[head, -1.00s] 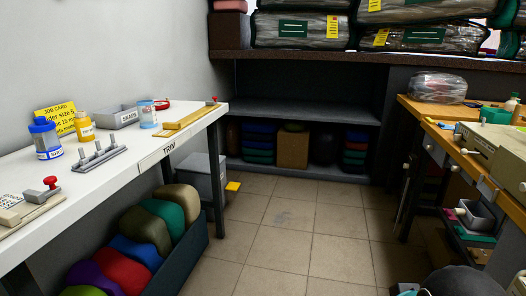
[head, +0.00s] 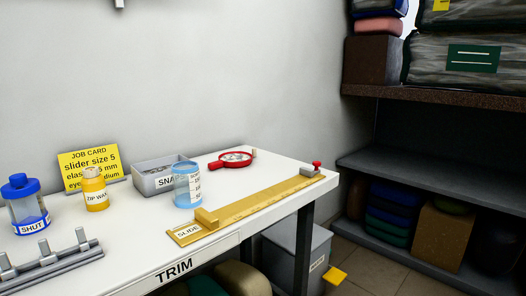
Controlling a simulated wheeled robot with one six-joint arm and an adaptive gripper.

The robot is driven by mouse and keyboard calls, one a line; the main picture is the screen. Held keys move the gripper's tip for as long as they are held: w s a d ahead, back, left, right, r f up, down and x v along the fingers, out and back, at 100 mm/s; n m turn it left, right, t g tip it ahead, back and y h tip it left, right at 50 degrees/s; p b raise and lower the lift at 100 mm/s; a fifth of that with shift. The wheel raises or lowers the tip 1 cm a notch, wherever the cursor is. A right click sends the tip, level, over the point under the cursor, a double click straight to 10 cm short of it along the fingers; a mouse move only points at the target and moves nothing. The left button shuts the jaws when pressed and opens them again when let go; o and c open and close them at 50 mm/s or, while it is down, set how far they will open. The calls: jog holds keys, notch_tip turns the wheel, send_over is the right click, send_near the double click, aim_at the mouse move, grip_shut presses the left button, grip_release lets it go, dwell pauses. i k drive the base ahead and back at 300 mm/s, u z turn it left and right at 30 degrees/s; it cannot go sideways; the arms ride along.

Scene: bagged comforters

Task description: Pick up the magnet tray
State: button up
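A small round red dish (head: 231,160), which looks like the magnet tray, lies on the far part of the white TRIM table (head: 284,172), close to the wall. Its rim is red, a short red tab sticks out at its left, and small greyish pieces seem to lie inside. It stands clear of the grey SNAPS box and the blue-tinted jar to its left. My gripper is not in view.
The grey SNAPS box (head: 156,180), blue-tinted jar (head: 187,186) and yellow slide gauge (head: 250,207) stand around the dish. A yellow bottle (head: 94,190), blue-lidded jar (head: 26,207) and metal rack (head: 48,262) are further left. A grey bin (head: 293,258) stands under the table.

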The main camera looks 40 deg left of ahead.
aim_at(231, 159)
jog(key=i, duration=1.6)
jog(key=u, duration=1.4)
